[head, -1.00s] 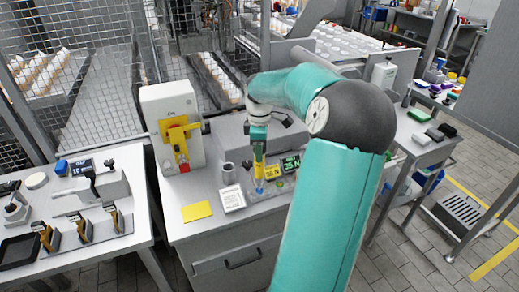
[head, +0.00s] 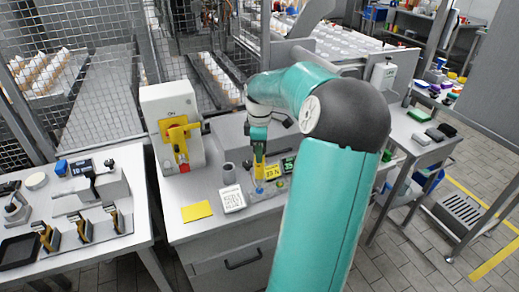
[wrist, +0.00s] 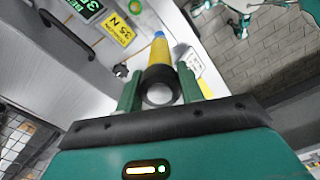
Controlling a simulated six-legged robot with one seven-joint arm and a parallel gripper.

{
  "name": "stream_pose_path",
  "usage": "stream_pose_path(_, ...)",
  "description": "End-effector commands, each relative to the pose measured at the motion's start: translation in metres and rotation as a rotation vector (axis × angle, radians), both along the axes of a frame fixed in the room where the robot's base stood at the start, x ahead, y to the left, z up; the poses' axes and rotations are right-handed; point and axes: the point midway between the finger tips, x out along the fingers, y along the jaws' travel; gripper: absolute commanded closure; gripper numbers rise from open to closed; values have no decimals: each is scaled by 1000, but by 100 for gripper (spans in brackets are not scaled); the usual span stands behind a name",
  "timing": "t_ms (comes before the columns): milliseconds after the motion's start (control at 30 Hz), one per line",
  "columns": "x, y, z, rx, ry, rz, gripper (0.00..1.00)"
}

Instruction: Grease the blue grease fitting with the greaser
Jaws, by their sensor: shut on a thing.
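My gripper (wrist: 160,88) is shut on the greaser (wrist: 185,80), a yellow tube with a black, round rear end. The greaser also shows in the head view (head: 259,168), upright below my gripper (head: 259,148). Its lower end is over a blue piece (head: 259,189) on the workbench, which looks like the blue grease fitting. In the wrist view blue (wrist: 159,35) shows just beyond the greaser's far end. I cannot tell whether the two touch.
A yellow-handled switch box (head: 170,128) stands behind.

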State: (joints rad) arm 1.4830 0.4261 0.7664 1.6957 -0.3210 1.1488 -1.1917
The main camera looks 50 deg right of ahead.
Motion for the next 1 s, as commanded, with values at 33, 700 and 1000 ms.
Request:
stream_pose_path(33, 0, 0, 0, -1, -1, 0, 90)
stream_pose_path(700, 1, 0, -10, 0, -1, 1, 90)
stream_pose_path(1000, 0, 0, -14, 0, 0, 1, 90)
